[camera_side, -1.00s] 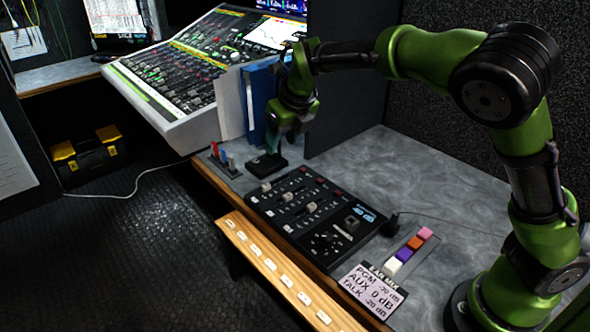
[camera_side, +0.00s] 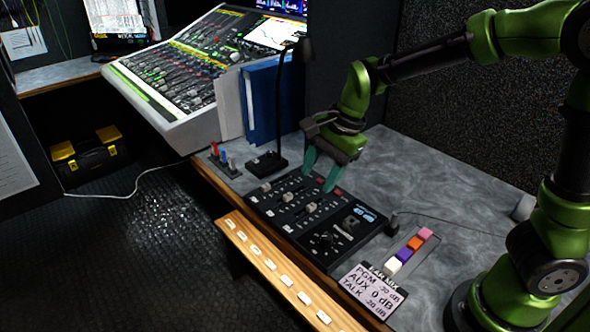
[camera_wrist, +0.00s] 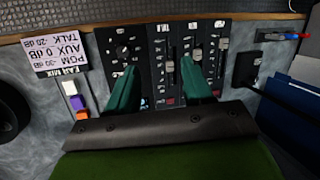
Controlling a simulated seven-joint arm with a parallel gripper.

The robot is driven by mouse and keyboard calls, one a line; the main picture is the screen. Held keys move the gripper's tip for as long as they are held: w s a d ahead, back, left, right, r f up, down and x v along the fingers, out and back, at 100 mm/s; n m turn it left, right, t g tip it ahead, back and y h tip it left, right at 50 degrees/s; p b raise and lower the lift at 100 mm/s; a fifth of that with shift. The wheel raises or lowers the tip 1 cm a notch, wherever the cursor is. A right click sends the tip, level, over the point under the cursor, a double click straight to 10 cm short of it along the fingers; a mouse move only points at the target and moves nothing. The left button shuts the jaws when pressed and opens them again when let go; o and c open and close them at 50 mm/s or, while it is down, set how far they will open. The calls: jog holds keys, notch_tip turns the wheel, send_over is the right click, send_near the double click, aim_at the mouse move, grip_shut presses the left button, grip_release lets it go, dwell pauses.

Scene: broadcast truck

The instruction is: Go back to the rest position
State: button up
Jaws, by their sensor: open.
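My gripper (camera_side: 322,170) is open and empty, its green fingers pointing down above the back edge of the small black fader mixer (camera_side: 300,245). In the wrist view the two fingers (camera_wrist: 161,92) are spread apart, with the mixer (camera_wrist: 148,62) and its fader caps beyond them. Nothing is between the fingers. I cannot tell the exact height of the fingertips over the mixer.
A gooseneck device (camera_side: 268,163) stands beside the mixer, near blue binders (camera_side: 275,105) and coloured levers (camera_side: 222,158). Coloured blocks (camera_side: 413,244) and a label card (camera_side: 371,290) lie at the front.

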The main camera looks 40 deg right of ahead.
jog(key=s+d+r+n+t, duration=0.2)
jog(key=s+r+n, duration=0.2)
jog(key=s+n, duration=0.2)
jog(key=s+d+r+n+t, duration=0.2)
jog(key=s+r+n, duration=0.2)
jog(key=s+n, duration=0.2)
jog(key=s, duration=0.2)
jog(key=shift+s+d+t+h, duration=0.25)
jog(key=shift+s+t+h, duration=0.05)
jog(key=shift+s, duration=0.1)
